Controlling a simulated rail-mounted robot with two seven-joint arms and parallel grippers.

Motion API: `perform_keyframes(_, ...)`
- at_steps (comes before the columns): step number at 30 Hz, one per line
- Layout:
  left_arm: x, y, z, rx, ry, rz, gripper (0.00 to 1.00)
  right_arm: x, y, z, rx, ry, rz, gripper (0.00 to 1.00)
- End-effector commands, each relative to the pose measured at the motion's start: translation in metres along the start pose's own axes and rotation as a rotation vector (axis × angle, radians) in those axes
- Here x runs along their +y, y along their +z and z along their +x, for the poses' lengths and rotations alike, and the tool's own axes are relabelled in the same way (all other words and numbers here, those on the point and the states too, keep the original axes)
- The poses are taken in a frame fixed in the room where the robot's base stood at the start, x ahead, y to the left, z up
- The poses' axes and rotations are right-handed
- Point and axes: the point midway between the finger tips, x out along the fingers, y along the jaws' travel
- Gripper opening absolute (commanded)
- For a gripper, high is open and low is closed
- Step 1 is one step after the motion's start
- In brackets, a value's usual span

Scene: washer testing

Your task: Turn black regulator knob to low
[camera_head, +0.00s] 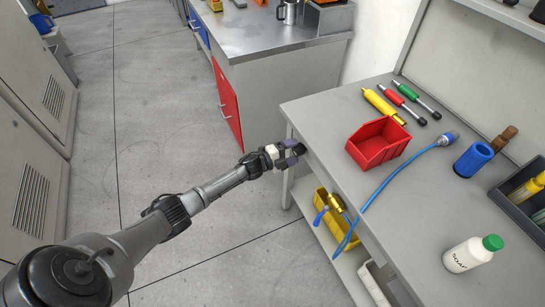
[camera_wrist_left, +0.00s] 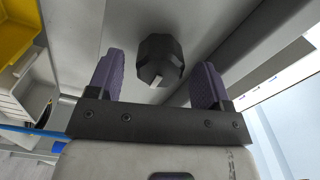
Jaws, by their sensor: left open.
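The black regulator knob (camera_wrist_left: 161,60) shows in the left wrist view, on a grey panel. It has a faceted rim and a small pale mark on its lower edge. My left gripper (camera_wrist_left: 158,82) is open, with one purple finger on each side of the knob and a visible gap on both sides. In the head view my left gripper (camera_head: 291,153) is at the near left end of the grey workbench (camera_head: 405,195), and the knob (camera_head: 300,149) is a small dark shape at its fingertips. The low marking cannot be read. My right gripper is not in view.
On the bench are a red bin (camera_head: 378,143), a blue hose (camera_head: 398,172), a blue cylinder (camera_head: 473,160) and a soap bottle (camera_head: 470,255). A yellow bin (camera_head: 325,204) sits on the shelf below. A metal counter (camera_head: 265,35) stands behind. The floor at left is clear.

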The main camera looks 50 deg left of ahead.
Motion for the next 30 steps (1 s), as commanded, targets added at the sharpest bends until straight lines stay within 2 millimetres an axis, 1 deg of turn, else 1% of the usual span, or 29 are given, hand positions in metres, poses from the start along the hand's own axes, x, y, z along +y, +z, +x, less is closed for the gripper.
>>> perform_keyframes(1, -0.002, 0.0, -0.011, -0.001, 0.004, 0.001, 0.73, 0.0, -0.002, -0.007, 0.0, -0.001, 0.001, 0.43)
perform_keyframes(6, -0.002, 0.0, -0.045, -0.002, 0.004, 0.0, 0.73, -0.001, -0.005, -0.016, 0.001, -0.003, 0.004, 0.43)
perform_keyframes(12, -0.002, 0.0, -0.079, 0.0, 0.003, 0.002, 0.73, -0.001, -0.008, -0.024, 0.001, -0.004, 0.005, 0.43)
perform_keyframes(15, -0.001, 0.0, -0.093, -0.001, 0.002, 0.002, 0.73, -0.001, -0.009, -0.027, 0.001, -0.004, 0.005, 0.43)
perform_keyframes(21, -0.001, 0.0, -0.109, 0.0, 0.0, 0.0, 0.73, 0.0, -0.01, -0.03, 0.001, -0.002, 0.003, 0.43)
perform_keyframes(30, -0.001, 0.0, -0.114, 0.0, 0.0, 0.001, 0.73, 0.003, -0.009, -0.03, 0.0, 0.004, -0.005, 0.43)
